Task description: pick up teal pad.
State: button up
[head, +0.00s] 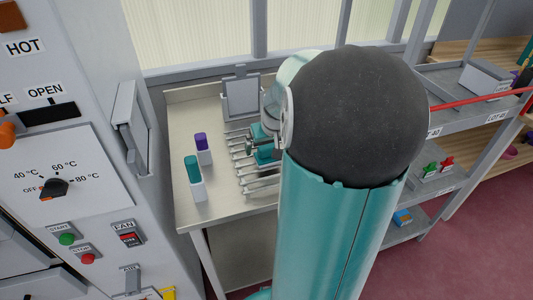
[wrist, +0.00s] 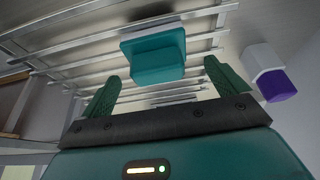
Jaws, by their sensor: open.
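The teal pad (wrist: 155,56) is a block with a wider flat plate, on the wire rack (wrist: 60,58) in the wrist view. My gripper (wrist: 162,74) is open, its two green ribbed fingers spread wider than the pad. The pad shows just beyond the fingertips, between them in the picture, with no visible contact. In the head view my arm hides much of the rack (head: 258,187), and my gripper (head: 252,150) is small over it. I cannot clearly tell the pad from my gripper's teal parts there.
A white block with a purple top (head: 201,142) stands left of the rack; it also shows in the wrist view (wrist: 277,85). A teal-topped white block (head: 193,170) stands nearer on the table (head: 182,118). A control cabinet (head: 95,140) is left, grey shelves (head: 450,75) right.

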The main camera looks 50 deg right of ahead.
aim_at(268, 146)
jog(key=x, duration=0.3)
jog(key=shift+d+f, duration=0.1)
jog(key=shift+f, duration=0.2)
jog(key=c, duration=1)
jog(key=shift+c, duration=0.4)
jog(key=shift+r, duration=0.1)
